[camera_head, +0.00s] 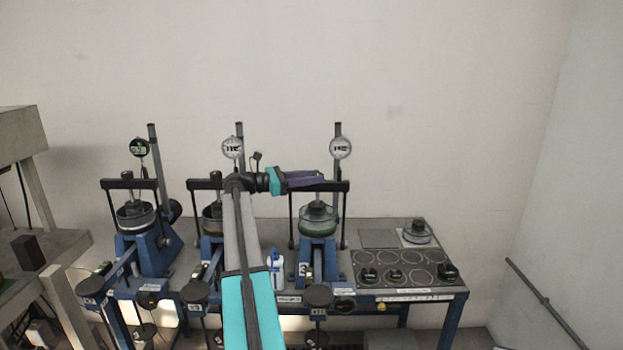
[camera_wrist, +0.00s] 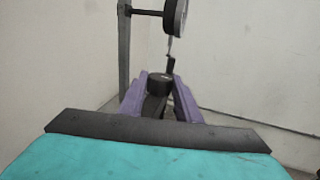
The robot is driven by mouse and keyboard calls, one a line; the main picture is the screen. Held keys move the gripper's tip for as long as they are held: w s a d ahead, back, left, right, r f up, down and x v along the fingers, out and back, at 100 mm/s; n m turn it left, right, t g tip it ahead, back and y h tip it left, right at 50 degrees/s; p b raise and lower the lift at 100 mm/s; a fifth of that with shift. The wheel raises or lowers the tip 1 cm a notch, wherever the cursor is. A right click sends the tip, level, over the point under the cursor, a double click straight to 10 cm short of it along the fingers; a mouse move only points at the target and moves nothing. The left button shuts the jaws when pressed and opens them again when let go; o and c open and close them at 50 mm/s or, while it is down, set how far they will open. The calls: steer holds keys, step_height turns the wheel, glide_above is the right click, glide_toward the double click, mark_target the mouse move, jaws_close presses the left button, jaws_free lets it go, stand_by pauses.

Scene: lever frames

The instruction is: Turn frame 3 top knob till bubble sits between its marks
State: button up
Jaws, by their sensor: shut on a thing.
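Frame 3 (camera_head: 318,250) is the blue lever frame on the right of the row, with a number 3 on its base. My gripper (camera_head: 322,181) reaches in from the left at its black top crossbar (camera_head: 341,186). In the wrist view my purple fingers (camera_wrist: 161,97) are closed around a dark round knob (camera_wrist: 159,78) on top of the frame. The knob is hidden behind the fingers in the head view. I cannot make out a bubble or its marks in either view.
A dial gauge (camera_head: 340,148) on a post stands just behind frame 3; it also shows close by in the wrist view (camera_wrist: 175,18). Two similar frames stand to the left. A tray of dark weights (camera_head: 407,291) lies right. The wall behind is bare.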

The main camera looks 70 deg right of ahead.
steer(key=shift+s, duration=0.1)
steer(key=o, duration=1.1)
steer(key=shift+c, duration=0.2)
steer(key=shift+w, duration=0.2)
steer(key=shift+w+a+b, duration=0.35)
steer(key=shift+w+a, duration=0.1)
steer(key=shift+w, duration=0.05)
steer(key=b+v, duration=0.3)
steer(key=v, duration=0.9)
steer(key=shift+a, duration=0.1)
